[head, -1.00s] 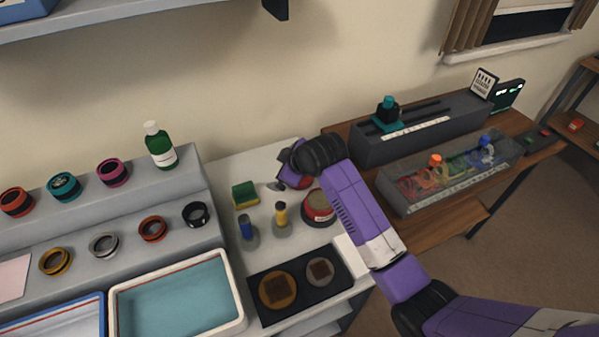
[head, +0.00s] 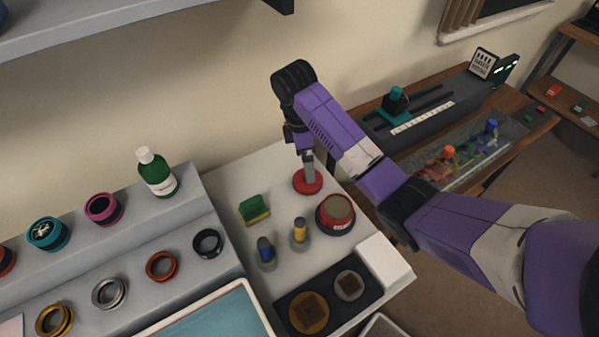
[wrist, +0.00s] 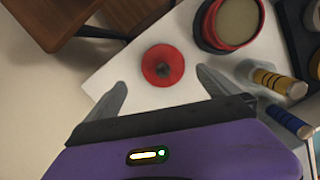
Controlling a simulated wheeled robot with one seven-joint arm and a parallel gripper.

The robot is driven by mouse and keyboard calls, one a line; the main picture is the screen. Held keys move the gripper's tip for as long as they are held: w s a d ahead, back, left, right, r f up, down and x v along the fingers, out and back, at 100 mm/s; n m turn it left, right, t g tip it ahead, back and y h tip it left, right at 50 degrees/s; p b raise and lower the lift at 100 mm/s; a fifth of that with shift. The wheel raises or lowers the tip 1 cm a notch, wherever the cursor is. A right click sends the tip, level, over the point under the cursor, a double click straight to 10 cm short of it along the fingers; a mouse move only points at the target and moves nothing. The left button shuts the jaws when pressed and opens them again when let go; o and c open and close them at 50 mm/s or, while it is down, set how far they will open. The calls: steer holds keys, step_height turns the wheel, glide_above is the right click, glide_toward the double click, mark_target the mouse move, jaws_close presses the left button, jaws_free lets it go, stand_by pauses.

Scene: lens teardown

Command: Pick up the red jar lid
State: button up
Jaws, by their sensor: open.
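The red jar lid (head: 307,181) is a round red disc lying on the white tabletop behind the open jar. In the wrist view the lid (wrist: 163,65) shows whole, with a dark knob or spot at its centre. My gripper (head: 308,180) points down over the lid in the head view and partly covers it. In the wrist view my gripper (wrist: 161,86) is open and empty, its two fingers apart, with the lid between and just beyond the fingertips. I cannot tell whether the fingertips touch the table.
The open red jar (head: 336,213) stands close by the lid. A stepped grey rack with rings (head: 130,265) is at left.

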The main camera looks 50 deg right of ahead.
mark_target(301, 186)
step_height(301, 186, down, 2)
steer(key=shift+s+d+f+b, duration=0.1)
steer(key=shift+f+b, duration=0.15)
steer(key=shift+b, duration=0.6)
steer(key=f, duration=0.2)
steer(key=f+p, duration=0.1)
steer(key=shift+s+f, duration=0.3)
steer(key=shift+f, duration=0.75)
steer(key=c, duration=1.2)
